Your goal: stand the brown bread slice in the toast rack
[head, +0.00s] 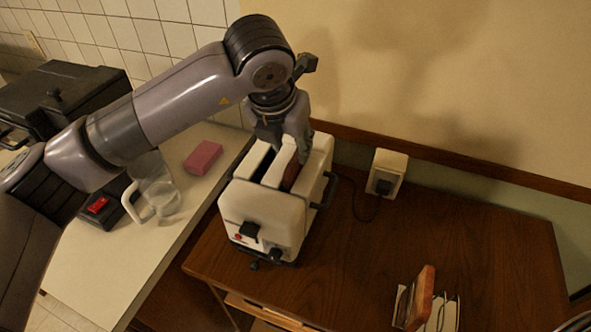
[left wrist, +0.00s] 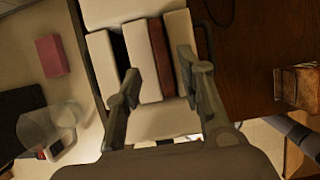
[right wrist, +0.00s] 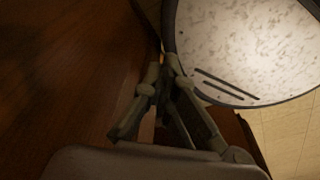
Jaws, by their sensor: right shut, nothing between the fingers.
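A dark reddish-brown bread slice stands in the right slot of the cream toaster (head: 247,203); its top shows in the head view (head: 291,175) and the left wrist view (left wrist: 159,52). My left gripper (head: 291,145) is over that slot, pointing down. In the left wrist view its fingers (left wrist: 158,65) are apart, one on each side of the slice's line, with no clear contact. The toast rack (head: 443,314) stands at the lower right of the head view, with a lighter orange-brown slice (head: 422,297) upright in it. My right gripper (right wrist: 165,64) is shut and empty.
A wall socket (head: 388,172) with a cord is behind the toaster. A pink sponge (head: 203,157), a glass jug (head: 157,190) and a black appliance are on the pale counter at left. Bare wood lies between toaster and rack. A speckled round surface (right wrist: 245,45) is near my right gripper.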

